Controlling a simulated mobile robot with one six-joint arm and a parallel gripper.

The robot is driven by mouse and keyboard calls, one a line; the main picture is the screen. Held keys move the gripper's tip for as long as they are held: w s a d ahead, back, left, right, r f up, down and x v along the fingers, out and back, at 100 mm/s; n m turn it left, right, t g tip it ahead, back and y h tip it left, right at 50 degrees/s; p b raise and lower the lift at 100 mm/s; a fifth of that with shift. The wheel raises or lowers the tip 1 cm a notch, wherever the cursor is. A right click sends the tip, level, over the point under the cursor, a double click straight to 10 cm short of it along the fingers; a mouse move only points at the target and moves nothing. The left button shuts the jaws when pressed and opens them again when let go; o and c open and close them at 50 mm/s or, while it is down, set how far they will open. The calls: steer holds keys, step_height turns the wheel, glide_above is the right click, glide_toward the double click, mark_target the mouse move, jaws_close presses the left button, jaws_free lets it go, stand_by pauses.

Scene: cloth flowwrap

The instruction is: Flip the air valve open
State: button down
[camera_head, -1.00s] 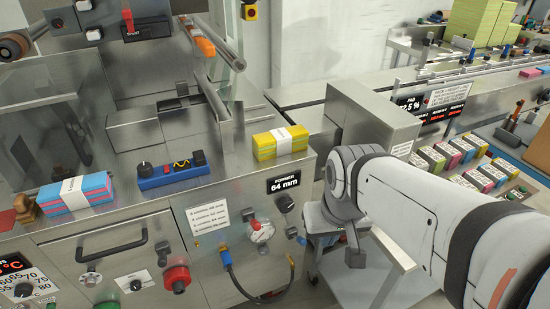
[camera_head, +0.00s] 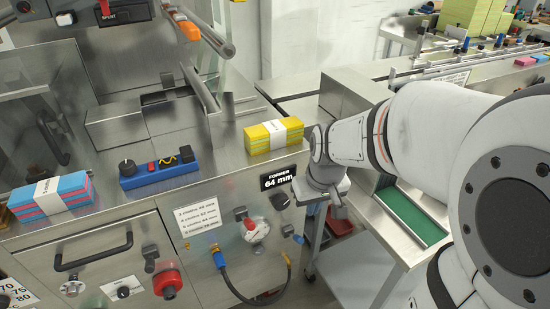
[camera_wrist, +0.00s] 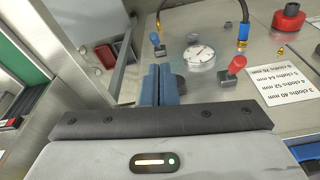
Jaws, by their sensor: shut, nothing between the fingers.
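The machine's front panel carries a round pressure gauge (camera_head: 257,231). Beside it are a red-capped lever (camera_head: 249,224) and a small blue-capped lever (camera_head: 299,239); neither has a readable label, so I cannot tell which is the air valve. In the wrist view the red-capped lever (camera_wrist: 237,64) tilts out from its grey base, right of the gauge (camera_wrist: 201,55), and the blue-capped lever (camera_wrist: 155,39) stands left of it. My gripper (camera_head: 341,213) is right of the panel, shut and empty. Its blue fingers (camera_wrist: 157,84) show beside a dark knob (camera_wrist: 182,85), apart from both levers.
A red button (camera_head: 167,283) and a drawer handle (camera_head: 92,256) are further left. A yellow cloth pack (camera_head: 273,136) and a blue-pink pack (camera_head: 50,193) lie on the machine top. A cart (camera_head: 355,270) stands right of the panel.

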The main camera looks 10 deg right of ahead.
steer(key=n+b, duration=0.2)
steer(key=b, duration=0.1)
glide_above(298, 236)
steer(key=s, duration=0.2)
step_height(298, 236, down, 14)
steer(key=shift+w+d, duration=0.25)
steer(key=shift+f, duration=0.1)
steer(key=f, duration=0.3)
steer(key=w+f+b, duration=0.1)
steer(key=f, duration=0.5)
steer(key=shift+w+a+f, duration=0.25)
